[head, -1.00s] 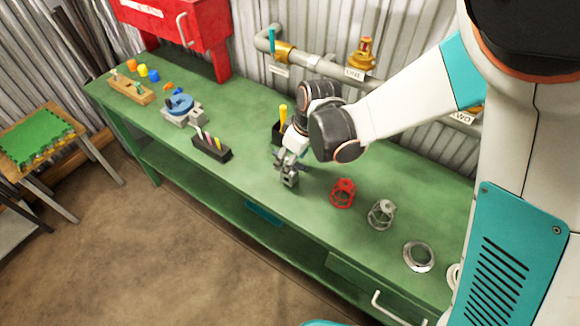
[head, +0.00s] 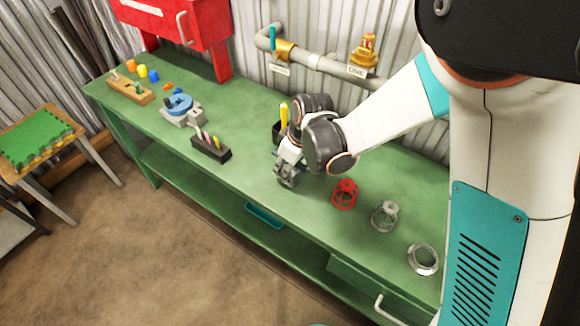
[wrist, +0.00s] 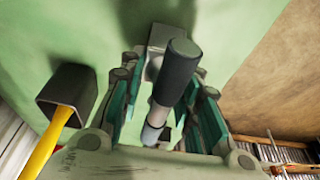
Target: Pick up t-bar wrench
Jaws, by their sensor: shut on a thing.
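The t-bar wrench (wrist: 178,66) shows in the wrist view as a dark grey cylindrical grip with a pale metal shaft running down from it. My gripper (wrist: 160,100) has its teal-padded fingers on both sides of it and is shut on it. In the head view my gripper (head: 286,180) points down at the green bench top, near the bench's front edge. The wrench cannot be made out there, as the gripper and wrist cover it. Whether it touches the bench is unclear.
The green bench (head: 240,185) carries a dark holder with a yellow-handled tool (head: 283,112) behind my gripper. A red cage-like part (head: 344,193), a grey one (head: 385,215) and a metal ring (head: 422,259) stand to the right. A black tool block (head: 211,148) stands left.

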